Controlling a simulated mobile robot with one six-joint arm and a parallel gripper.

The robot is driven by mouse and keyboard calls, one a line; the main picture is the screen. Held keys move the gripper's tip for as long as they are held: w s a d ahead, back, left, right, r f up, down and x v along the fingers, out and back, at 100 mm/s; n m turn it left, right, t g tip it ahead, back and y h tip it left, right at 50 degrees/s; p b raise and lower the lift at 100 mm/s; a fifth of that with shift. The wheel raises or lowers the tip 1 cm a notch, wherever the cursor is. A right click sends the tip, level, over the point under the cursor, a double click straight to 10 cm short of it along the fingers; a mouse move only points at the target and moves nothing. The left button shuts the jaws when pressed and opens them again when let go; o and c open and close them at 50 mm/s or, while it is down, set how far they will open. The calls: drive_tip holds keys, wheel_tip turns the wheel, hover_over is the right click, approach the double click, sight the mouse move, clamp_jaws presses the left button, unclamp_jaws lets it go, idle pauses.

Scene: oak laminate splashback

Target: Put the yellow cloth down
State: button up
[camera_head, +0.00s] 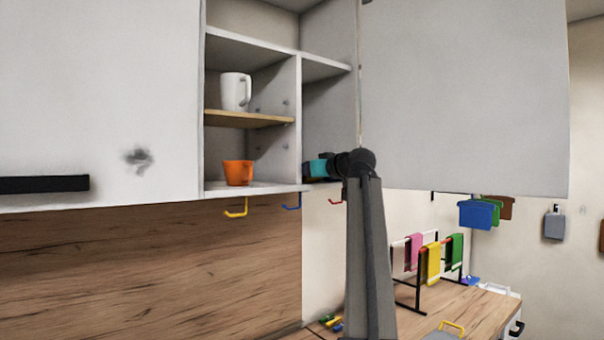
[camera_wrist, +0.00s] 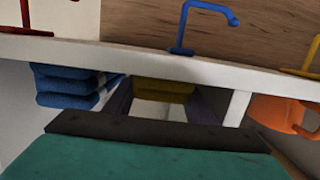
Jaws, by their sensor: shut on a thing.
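The folded yellow cloth (camera_wrist: 163,90) shows in the wrist view, which is upside down. My gripper (camera_wrist: 162,96) is shut on it, one dark finger on each side. The gripper (camera_head: 318,168) reaches into the lower right compartment of the open wall cupboard. The cloth is low there, close to the shelf floor (camera_wrist: 150,57); I cannot tell whether it touches. In the head view my arm and gripper hide it. A folded blue cloth stack (camera_wrist: 72,88) lies in the same compartment, on the far side from the divider.
Beyond the divider (camera_head: 298,120) stands an orange mug (camera_head: 238,172), with a white mug (camera_head: 236,92) above it. Yellow (camera_head: 237,208), blue (camera_head: 292,203) and red (camera_head: 336,190) hooks hang underneath. A rack (camera_head: 408,290) with hanging cloths, one yellow, stands on the worktop.

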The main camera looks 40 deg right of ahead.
drive_tip(key=shift+f, duration=0.15)
drive_tip(key=o, duration=0.7)
drive_tip(key=shift+o, duration=0.2)
drive_tip(key=s+a+r+b, duration=0.1)
drive_tip(key=s+r+b, duration=0.1)
drive_tip(key=s, duration=0.9)
drive_tip(key=shift+s+a+b, duration=0.15)
drive_tip(key=shift+s+b, duration=0.25)
drive_tip(key=shift+b, duration=0.15)
drive_tip(key=shift+s, duration=0.1)
